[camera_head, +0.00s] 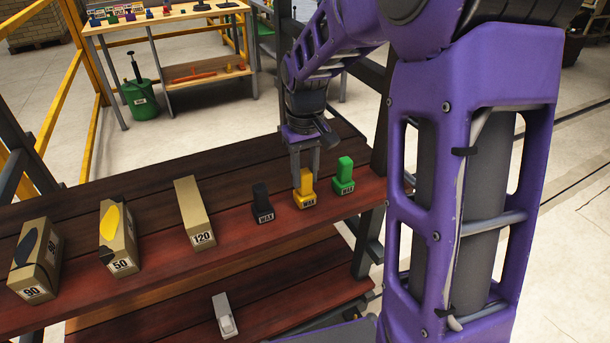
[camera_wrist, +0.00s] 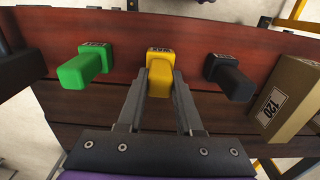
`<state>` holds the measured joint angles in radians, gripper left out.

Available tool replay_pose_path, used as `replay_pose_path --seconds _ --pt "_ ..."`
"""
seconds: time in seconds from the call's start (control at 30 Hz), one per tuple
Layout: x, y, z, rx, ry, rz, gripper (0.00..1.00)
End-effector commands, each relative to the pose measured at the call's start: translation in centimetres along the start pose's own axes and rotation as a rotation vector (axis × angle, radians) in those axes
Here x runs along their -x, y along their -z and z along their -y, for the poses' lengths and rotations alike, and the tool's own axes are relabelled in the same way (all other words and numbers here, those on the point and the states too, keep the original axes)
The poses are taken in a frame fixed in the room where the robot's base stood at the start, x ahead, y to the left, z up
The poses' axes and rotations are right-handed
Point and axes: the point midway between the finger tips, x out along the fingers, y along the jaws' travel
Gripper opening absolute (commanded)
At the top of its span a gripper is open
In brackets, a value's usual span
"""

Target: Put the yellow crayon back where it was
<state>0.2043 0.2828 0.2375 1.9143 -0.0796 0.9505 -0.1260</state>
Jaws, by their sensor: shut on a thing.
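The yellow crayon (camera_head: 304,190), a block with a narrower top and a "WAX" label, stands upright on the dark red wooden shelf (camera_head: 270,225) in the head view. It stands between the black crayon (camera_head: 262,203) and the green crayon (camera_head: 343,176). My gripper (camera_head: 304,170) comes down from above and is shut on the narrower upper part of the yellow crayon. In the wrist view the yellow crayon (camera_wrist: 160,75) sits between my two fingers. Its base appears to rest on the shelf, though I cannot tell whether it bears its full weight.
In the wrist view the green crayon (camera_wrist: 83,68) and black crayon (camera_wrist: 228,75) flank my fingers with small gaps. Cardboard boxes marked 120 (camera_head: 194,212), 50 (camera_head: 118,240) and 90 (camera_head: 37,260) stand to the left. A grey item (camera_head: 224,316) lies on the lower shelf.

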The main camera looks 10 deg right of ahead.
Motion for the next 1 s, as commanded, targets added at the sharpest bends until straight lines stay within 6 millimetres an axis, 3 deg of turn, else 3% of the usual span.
replay_pose_path --seconds 0.33,0.37,0.5,0.8,1.0 --pt "-0.4 0.0 0.0 0.000 -0.001 -0.001 0.00" --pt "-0.3 0.0 0.0 0.000 -0.001 -0.001 0.38" --pt "-0.2 0.0 0.0 0.000 -0.001 -0.001 0.63" --pt "-0.1 0.0 0.0 0.000 -0.001 -0.001 0.64" --pt "2.1 0.1 -0.1 0.000 -0.002 -0.005 0.64"
